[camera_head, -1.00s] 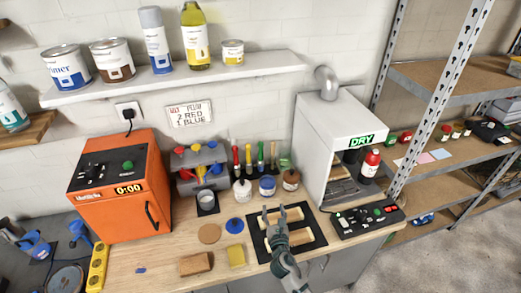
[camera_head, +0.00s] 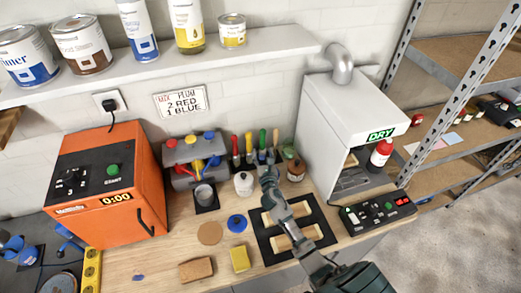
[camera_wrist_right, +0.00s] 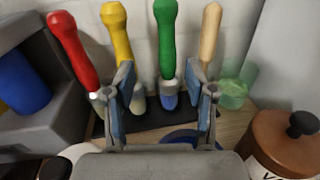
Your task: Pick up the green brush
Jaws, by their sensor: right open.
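The green brush (camera_head: 262,139) stands upright, handle up, in a row of brushes at the back of the workbench. In the right wrist view its green handle (camera_wrist_right: 166,40) and metal collar show between my fingers, with blue below the collar. My right gripper (camera_wrist_right: 161,90) is open and empty, with its fingers on either side of the green brush in the picture. Whether they are level with the brush in depth is unclear. In the head view my right gripper (camera_head: 268,172) is in front of the brushes and hides their lower parts. My left gripper is not in view.
The red (camera_wrist_right: 74,48), yellow (camera_wrist_right: 117,32) and wooden-handled (camera_wrist_right: 210,36) brushes stand close beside the green one. A brown-lidded jar (camera_wrist_right: 288,142) is at the right. A grey dispenser (camera_head: 192,152) is left of the brushes, and the white dryer (camera_head: 345,120) stands right.

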